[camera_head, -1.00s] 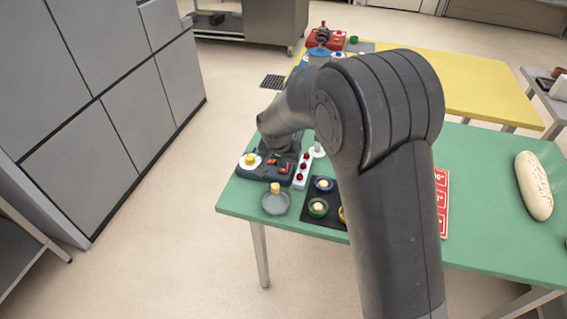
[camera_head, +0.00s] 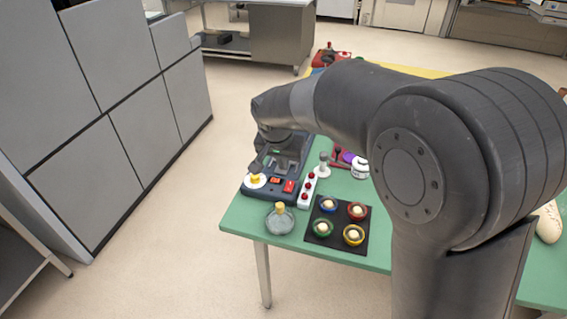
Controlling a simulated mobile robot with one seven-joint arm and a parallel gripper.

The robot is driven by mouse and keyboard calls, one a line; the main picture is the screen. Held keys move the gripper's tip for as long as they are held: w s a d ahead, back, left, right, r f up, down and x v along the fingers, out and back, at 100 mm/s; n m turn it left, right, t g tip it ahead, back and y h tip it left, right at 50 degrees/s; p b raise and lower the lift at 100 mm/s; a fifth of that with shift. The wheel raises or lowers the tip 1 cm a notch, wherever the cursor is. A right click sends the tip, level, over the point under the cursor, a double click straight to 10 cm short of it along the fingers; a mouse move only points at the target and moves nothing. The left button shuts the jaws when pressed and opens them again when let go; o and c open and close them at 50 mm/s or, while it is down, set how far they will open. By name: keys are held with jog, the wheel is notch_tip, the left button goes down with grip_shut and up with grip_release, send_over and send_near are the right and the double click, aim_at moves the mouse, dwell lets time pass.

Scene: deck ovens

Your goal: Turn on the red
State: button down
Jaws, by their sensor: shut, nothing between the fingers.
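A dark machine (camera_head: 262,191) stands at the left end of the green table. On its top are an orange-red switch (camera_head: 275,181), a red switch (camera_head: 289,186) and a white disc with a yellow knob (camera_head: 256,179). Whether either switch is on is too small to tell. A white strip (camera_head: 306,192) with red buttons lies along the machine's right side. My gripper (camera_head: 257,168) is shut and empty, pointing down just above the yellow knob and left of the switches. Its fingertips are small and dark against the machine, so I cannot tell whether they touch it.
A glass jar (camera_head: 279,221) with a yellow top stands in front of the machine. A black mat (camera_head: 320,240) with several coloured bowls lies to the right, and a white jar (camera_head: 360,168) stands behind it. My arm hides much of the green table (camera_head: 240,217). Grey cabinets (camera_head: 90,150) stand left.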

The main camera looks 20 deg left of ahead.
aim_at(291, 184)
jog(key=shift+w+r+t, duration=0.15)
jog(key=shift+w+t, duration=0.15)
jog(key=shift+w, duration=0.5)
jog(key=x, duration=1.4)
jog(key=shift+d, duration=0.1)
jog(key=shift+w, duration=0.2)
jog(key=shift+s, duration=0.2)
